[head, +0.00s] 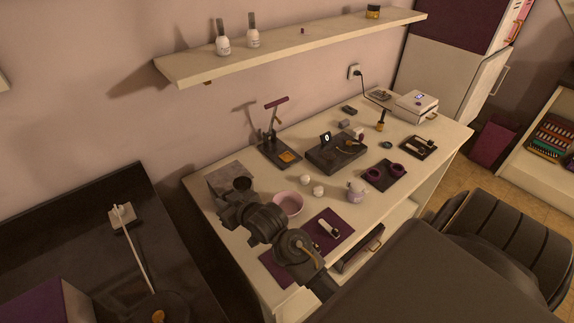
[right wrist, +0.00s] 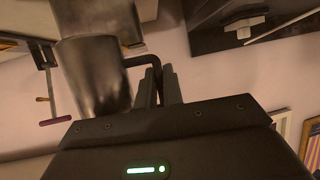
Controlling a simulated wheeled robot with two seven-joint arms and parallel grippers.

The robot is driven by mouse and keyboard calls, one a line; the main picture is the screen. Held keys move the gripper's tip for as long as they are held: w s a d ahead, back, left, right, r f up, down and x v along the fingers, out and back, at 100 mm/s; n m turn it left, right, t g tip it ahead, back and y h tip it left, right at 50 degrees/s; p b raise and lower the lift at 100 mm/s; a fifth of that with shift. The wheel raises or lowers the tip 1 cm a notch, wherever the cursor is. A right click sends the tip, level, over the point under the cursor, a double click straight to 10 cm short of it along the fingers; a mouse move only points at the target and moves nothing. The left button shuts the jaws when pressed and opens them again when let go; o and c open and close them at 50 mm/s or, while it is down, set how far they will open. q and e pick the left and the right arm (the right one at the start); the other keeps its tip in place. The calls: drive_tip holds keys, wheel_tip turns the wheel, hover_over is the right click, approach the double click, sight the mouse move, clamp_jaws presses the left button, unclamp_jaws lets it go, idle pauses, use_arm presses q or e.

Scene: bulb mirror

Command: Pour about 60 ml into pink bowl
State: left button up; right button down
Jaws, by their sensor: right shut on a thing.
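The pink bowl (head: 288,203) stands on the white worktop, just right of my right gripper and partly behind my right arm. My right gripper (head: 229,201) is near the worktop's left end. It is shut on the handle of a dark mug (head: 242,184), whose dark open top shows in the head view. In the right wrist view the mug (right wrist: 95,75) is smooth and dark grey, and the fingers (right wrist: 157,87) close on its handle. The mug is left of the bowl, not over it. Its contents cannot be seen. My left gripper is out of view.
A grey slab (head: 228,171) lies behind the mug. Two small white balls (head: 306,180) and a lilac bottle (head: 356,190) stand right of the bowl. A purple mat (head: 330,228) lies in front. A black stand (head: 278,153) is behind. A shelf (head: 300,48) hangs above.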

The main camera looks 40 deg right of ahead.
drive_tip(key=f, duration=0.2)
drive_tip(key=s+f+b, duration=0.1)
drive_tip(key=f, duration=0.2)
drive_tip(key=s+f, duration=0.1)
drive_tip(key=f, duration=0.2)
drive_tip(key=shift+s+d, duration=0.25)
drive_tip(key=shift+s+f+b, duration=0.3)
drive_tip(key=shift+f, duration=0.25)
drive_tip(key=shift+d, duration=0.1)
drive_tip(key=shift+r, duration=0.1)
